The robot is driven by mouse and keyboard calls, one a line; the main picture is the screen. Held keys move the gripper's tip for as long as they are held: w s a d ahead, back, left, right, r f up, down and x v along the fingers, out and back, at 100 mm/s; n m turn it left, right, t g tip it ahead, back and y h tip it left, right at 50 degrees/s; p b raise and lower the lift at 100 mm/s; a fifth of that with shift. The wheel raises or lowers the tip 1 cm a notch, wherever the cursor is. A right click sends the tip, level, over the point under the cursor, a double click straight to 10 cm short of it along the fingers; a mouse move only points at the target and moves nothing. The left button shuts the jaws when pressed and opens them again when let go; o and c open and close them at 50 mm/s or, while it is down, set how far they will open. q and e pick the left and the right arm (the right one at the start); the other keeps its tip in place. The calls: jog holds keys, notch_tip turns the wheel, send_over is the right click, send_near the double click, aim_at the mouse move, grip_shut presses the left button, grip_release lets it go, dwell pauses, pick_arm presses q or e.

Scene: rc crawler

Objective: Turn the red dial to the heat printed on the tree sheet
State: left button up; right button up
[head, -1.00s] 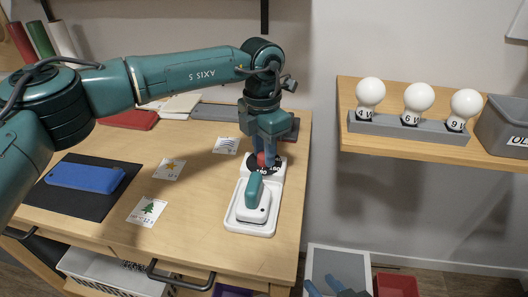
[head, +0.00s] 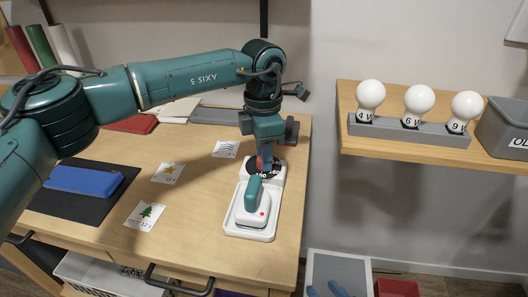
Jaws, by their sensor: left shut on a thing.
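The red dial (head: 262,158) is mostly covered by my left gripper (head: 265,160), which points down and is shut on it. A black disc (head: 278,170) with white numbers surrounds the dial on the white base (head: 229,225). The numbers are partly hidden and too small to read surely. A white tool with a teal handle (head: 254,188) rests on the base, with a small red light (head: 262,213). The tree sheet (head: 145,214) lies flat on the table at left; its print is too small to read.
A star sheet (head: 168,173) and a wavy-line sheet (head: 226,149) lie on the table. A blue case (head: 84,179) sits on a black mat (head: 70,210). A shelf (head: 400,148) at right holds bulbs in a grey rack (head: 410,131). Table space between sheets and base is clear.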

pick_arm(q)
jog(key=o, duration=1)
jog(key=r, duration=1.3)
jog(key=shift+w+r, duration=0.1)
jog(key=shift+w, duration=0.15)
